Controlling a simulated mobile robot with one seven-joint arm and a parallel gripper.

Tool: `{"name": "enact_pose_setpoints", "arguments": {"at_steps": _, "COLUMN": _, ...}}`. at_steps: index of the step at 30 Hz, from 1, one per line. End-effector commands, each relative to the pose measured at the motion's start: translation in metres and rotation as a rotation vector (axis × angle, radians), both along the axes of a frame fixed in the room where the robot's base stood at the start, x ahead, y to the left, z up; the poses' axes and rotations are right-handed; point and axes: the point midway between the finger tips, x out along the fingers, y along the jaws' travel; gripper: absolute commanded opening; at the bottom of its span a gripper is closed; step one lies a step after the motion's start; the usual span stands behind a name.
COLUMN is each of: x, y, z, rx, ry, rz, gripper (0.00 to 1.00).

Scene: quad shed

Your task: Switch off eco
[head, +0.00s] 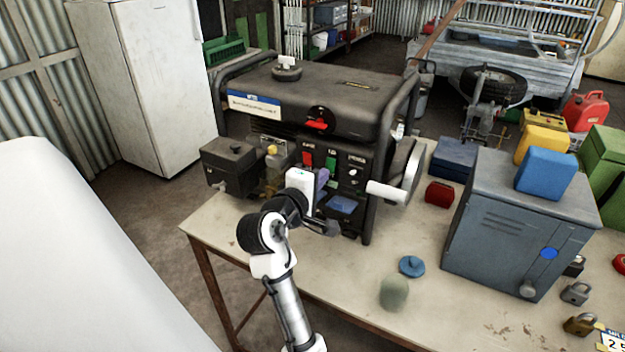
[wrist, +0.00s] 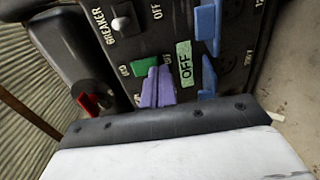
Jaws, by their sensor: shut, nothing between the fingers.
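The black generator (head: 320,105) stands on the bench with its control panel facing me. The panel has a red rocker (head: 307,158), a green rocker (head: 331,162) and a pale breaker toggle (head: 353,172). In the wrist view the green rocker (wrist: 145,66) lies just beyond my fingertips, partly hidden by them; its small lettering is hard to read, and I cannot tell which way it is tipped. My gripper (head: 322,177) has purple fingers, shut and empty, close to the panel. It also shows in the wrist view (wrist: 157,72); contact with the rocker cannot be told.
The breaker toggle (wrist: 122,20) is beside the green rocker. The generator's frame tubes flank the panel. A blue-grey metal box (head: 515,230) stands on the bench at right.

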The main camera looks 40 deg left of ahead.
Motion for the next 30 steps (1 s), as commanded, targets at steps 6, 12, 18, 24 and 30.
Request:
{"name": "enact_pose_setpoints", "arguments": {"at_steps": 6, "x": 0.0021, "y": 0.0003, "z": -0.0004, "rx": 0.001, "ry": 0.000, "rz": 0.000, "gripper": 0.00}}
{"name": "enact_pose_setpoints", "arguments": {"at_steps": 12, "x": 0.0025, "y": 0.0003, "z": -0.0021, "rx": 0.002, "ry": -0.007, "rz": -0.001, "gripper": 0.00}}
{"name": "enact_pose_setpoints", "arguments": {"at_steps": 18, "x": 0.0072, "y": 0.0011, "z": -0.0018, "rx": 0.016, "ry": -0.056, "rz": -0.001, "gripper": 0.00}}
{"name": "enact_pose_setpoints", "arguments": {"at_steps": 24, "x": 0.0075, "y": 0.0011, "z": -0.0023, "rx": 0.015, "ry": -0.054, "rz": -0.002, "gripper": 0.00}}
{"name": "enact_pose_setpoints", "arguments": {"at_steps": 30, "x": 0.0098, "y": 0.0016, "z": -0.0032, "rx": 0.014, "ry": -0.053, "rz": -0.003, "gripper": 0.00}}
